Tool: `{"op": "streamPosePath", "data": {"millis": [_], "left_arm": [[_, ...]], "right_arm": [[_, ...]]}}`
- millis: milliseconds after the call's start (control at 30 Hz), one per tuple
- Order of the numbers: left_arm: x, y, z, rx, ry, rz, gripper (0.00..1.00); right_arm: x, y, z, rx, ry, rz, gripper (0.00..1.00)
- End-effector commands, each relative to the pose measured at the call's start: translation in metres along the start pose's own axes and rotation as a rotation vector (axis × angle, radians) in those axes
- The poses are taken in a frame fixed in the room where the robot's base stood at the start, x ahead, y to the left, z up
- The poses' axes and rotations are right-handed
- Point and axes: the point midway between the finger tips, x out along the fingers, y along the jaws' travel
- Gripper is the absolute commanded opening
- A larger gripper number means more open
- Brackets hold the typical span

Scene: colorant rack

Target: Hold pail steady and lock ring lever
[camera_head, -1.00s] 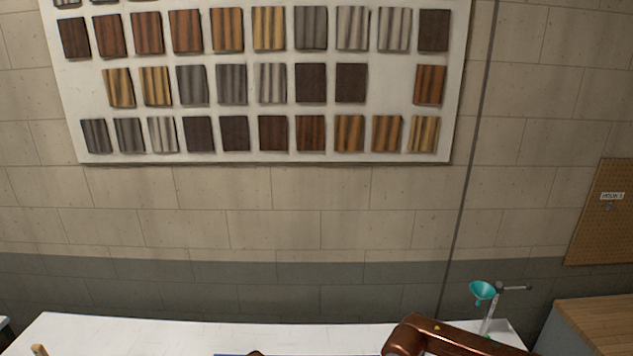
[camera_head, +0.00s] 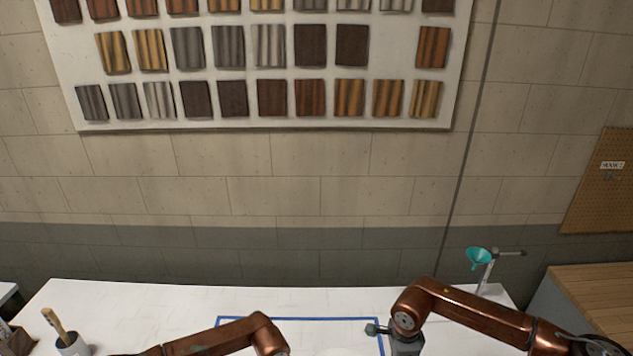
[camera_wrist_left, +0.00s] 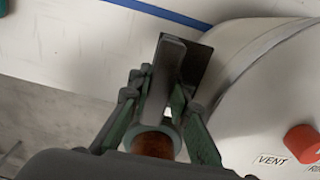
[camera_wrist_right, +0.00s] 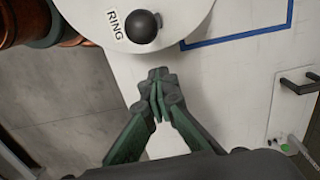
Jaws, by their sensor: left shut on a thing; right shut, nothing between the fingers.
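The pail is white with a pale round lid, and parts of it show in both wrist views. In the left wrist view the pail (camera_wrist_left: 250,105) is at the right, with a "VENT" label and a red knob (camera_wrist_left: 303,142). My left gripper (camera_wrist_left: 160,95) is shut on a dark grey handle-like part (camera_wrist_left: 172,58) beside the pail's wall. In the right wrist view the pail's lid (camera_wrist_right: 185,15) is at the top, with a "RING" label and a black ball knob (camera_wrist_right: 142,26). My right gripper (camera_wrist_right: 158,82) is shut and empty just below the lid's edge, apart from the knob.
Blue tape (camera_head: 300,318) marks an outline on the white table (camera_head: 150,305). A teal funnel (camera_head: 479,257) on a stand is at the back right. A brush in a cup (camera_head: 72,346) stands at the left. A sample board (camera_head: 275,65) hangs on the wall.

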Motion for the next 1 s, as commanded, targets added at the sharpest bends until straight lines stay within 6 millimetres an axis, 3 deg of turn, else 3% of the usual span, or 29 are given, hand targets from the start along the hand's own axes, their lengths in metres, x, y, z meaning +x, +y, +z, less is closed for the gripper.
{"op": "streamPosePath", "data": {"millis": [400, 700, 1000], "left_arm": [[0.0005, -0.0006, -0.0009, 0.001, 0.002, -0.001, 0.00], [0.0003, -0.0006, -0.0007, 0.001, 0.001, -0.001, 0.00], [0.0002, -0.0005, -0.0005, 0.001, 0.001, -0.001, 0.00]], "right_arm": [[0.0008, 0.0002, -0.0078, 0.000, 0.000, 0.000, 0.00], [0.0007, 0.0001, -0.0077, 0.000, 0.000, 0.000, 0.19], [-0.0017, -0.0002, -0.0076, 0.000, 0.000, -0.001, 0.19]]}}
